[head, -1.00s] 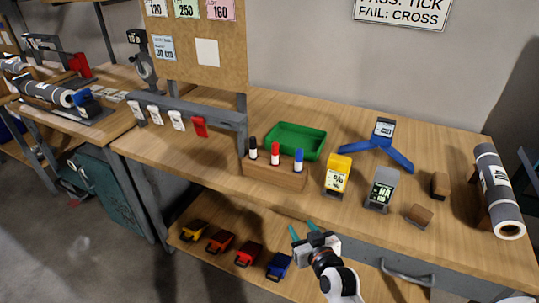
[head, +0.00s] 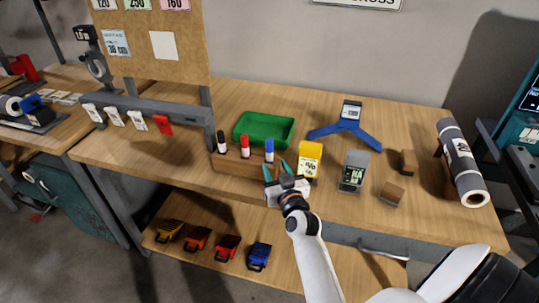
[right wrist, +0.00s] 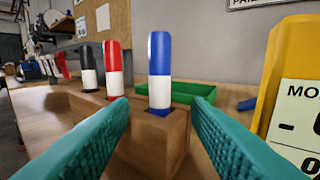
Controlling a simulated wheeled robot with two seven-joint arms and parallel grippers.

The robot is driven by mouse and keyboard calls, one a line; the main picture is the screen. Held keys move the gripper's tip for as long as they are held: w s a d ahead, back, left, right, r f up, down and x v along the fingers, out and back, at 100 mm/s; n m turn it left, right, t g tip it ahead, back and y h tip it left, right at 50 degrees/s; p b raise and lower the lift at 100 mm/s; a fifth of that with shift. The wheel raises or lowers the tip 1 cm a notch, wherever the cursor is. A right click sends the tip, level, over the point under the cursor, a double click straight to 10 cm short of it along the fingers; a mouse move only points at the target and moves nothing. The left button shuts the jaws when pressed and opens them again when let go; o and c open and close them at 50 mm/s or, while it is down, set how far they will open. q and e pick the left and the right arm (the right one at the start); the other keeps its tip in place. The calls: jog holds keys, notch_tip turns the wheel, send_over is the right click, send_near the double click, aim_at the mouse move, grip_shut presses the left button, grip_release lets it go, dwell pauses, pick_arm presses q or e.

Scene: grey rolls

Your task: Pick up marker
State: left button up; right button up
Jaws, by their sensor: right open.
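Three markers stand upright in a wooden block (head: 232,167) on the bench: a black one (head: 221,141), a red one (head: 245,146) and a blue one (head: 269,150). My right gripper (head: 276,171) is open and empty, just in front of the block's right end by the blue marker. In the right wrist view the blue marker (right wrist: 159,75) stands ahead between the two teal fingers, beyond their tips. The red marker (right wrist: 112,70) and black marker (right wrist: 89,66) are to its left. My left gripper is not in view.
A yellow device (head: 309,160) stands close right of my right gripper, with a grey device (head: 353,172) beyond it. A green tray (head: 264,129) lies behind the markers. A grey roll (head: 460,163) rests at the right end. Coloured clips sit on the lower shelf.

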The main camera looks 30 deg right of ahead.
aim_at(271, 158)
jog(key=shift+x, duration=3.05)
jog(key=shift+r, duration=0.1)
grip_shut()
